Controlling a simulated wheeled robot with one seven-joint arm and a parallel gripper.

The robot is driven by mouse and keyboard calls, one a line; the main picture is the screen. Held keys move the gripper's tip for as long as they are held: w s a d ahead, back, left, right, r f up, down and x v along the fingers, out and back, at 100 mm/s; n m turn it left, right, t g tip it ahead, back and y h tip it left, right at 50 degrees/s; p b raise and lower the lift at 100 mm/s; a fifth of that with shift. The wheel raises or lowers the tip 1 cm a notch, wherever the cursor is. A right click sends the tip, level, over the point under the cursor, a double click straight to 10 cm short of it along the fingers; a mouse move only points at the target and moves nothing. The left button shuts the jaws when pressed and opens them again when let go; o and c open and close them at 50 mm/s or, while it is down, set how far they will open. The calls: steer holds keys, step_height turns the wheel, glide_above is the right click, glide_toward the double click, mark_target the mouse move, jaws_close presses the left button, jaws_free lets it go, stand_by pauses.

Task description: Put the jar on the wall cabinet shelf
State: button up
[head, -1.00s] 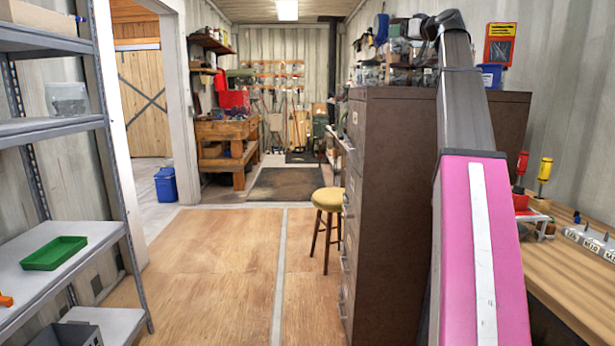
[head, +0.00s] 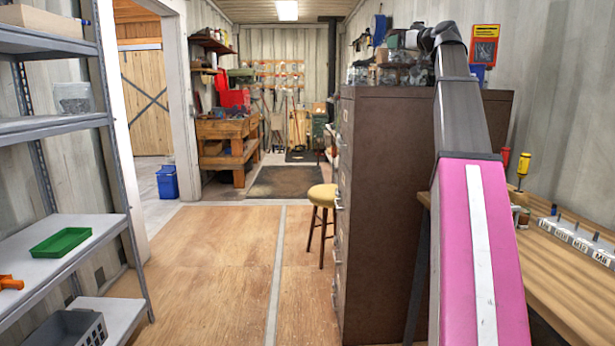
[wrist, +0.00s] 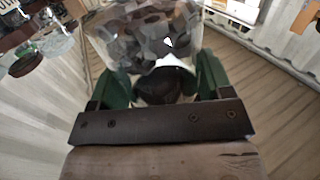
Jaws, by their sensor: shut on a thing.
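In the wrist view my gripper (wrist: 163,80) has green fingers shut around the dark lid end of a clear jar (wrist: 145,35). The jar is full of grey and dark pieces and extends away from the fingers. In the head view my raised arm covers part of the scene, and I cannot make out the gripper or the held jar clearly. I cannot clearly identify the wall cabinet shelf in either view.
A tall brown filing cabinet (head: 385,220) stands beside my arm, with several clear jars (head: 400,74) on top. A wooden bench (head: 545,255) is at right. A grey rack (head: 50,125) stands at left, holding a green tray (head: 60,242). A stool (head: 322,195) stands on otherwise clear floor.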

steer(key=a+f+m+h, duration=0.2)
steer(key=a+f+h, duration=0.1)
steer(key=f, duration=1.1)
steer(key=w+a+f+m+t+h, duration=0.1)
steer(key=a+f, duration=0.4)
steer(key=f, duration=1)
steer(key=w+a+f+m+t+h, duration=0.1)
steer(key=a+f+m+h, duration=0.2)
steer(key=f, duration=1.1)
steer(key=shift+a+f+h, duration=0.35)
steer(key=shift+a+h, duration=0.35)
steer(key=shift+h, duration=0.3)
